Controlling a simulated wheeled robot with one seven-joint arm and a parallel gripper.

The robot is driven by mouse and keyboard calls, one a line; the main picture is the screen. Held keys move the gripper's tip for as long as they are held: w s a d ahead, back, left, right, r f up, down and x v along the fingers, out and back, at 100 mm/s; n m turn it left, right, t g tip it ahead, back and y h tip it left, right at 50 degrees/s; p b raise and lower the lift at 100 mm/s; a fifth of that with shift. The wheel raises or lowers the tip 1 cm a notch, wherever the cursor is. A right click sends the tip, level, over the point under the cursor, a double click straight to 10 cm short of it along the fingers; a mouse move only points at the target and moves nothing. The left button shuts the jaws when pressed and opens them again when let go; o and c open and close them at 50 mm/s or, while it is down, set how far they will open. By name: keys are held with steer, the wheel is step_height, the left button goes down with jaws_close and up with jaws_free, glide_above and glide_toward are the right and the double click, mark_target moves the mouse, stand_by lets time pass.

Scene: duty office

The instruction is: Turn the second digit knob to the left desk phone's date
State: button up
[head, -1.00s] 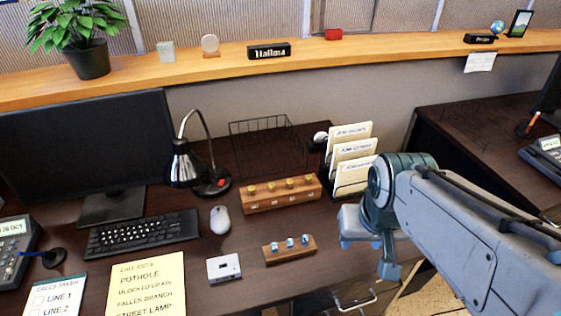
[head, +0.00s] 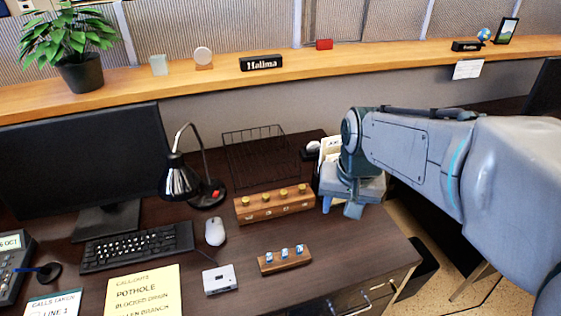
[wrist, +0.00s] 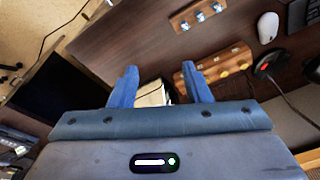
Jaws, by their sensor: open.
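The left desk phone (head: 14,262) stands at the left edge of the head view, partly cut off; its display shows "6 OCT" with the front clipped. A wooden block with several brass knobs (head: 274,207) sits mid-desk, with small pale marks below the knobs. It also shows in the wrist view (wrist: 215,75). A smaller wooden block (head: 285,264) with three blue-and-white pieces lies nearer the front; their markings are too small to read. My gripper (head: 340,208) is open and empty, right of the brass-knob block and above the desk. Its two blue fingers (wrist: 160,72) point down, apart from both blocks.
A black lamp (head: 181,178), wire basket (head: 255,150), mouse (head: 215,231), white box (head: 220,279) and keyboard (head: 137,247) surround the blocks. Bare desk lies right of the smaller block.

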steer(key=w+a+m+g+p, duration=0.1)
steer(key=w+a+m+p, duration=0.25)
steer(key=w, duration=1.05)
steer(key=m+g+p, duration=0.1)
steer(key=m+p, duration=0.2)
glide_above(284, 191)
step_height(284, 191, down, 8)
steer(key=f, duration=0.1)
step_height(284, 191, down, 13)
steer(key=p, duration=0.3)
jaws_close()
